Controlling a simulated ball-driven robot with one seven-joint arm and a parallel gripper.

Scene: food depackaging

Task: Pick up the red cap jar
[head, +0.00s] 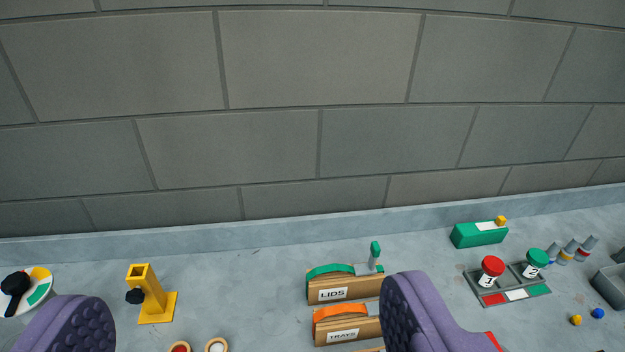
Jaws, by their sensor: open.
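The red cap jar (491,270) has a red lid over a white-labelled dark body. It stands upright in a grey holder tray (475,292) at the right, above a red marked patch. A green cap jar (535,263) stands just right of it in the same tray. The fingers' lower parts are cut off by the frame.
Wooden boxes marked LIDS (320,294) and TRAYS (345,338) stand beside the right finger. A yellow stand (155,300) is at left. A green box (480,234) lies behind the jars, several small bottles (570,250) and a grey bin (611,285) right. A block wall (320,110) closes the back.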

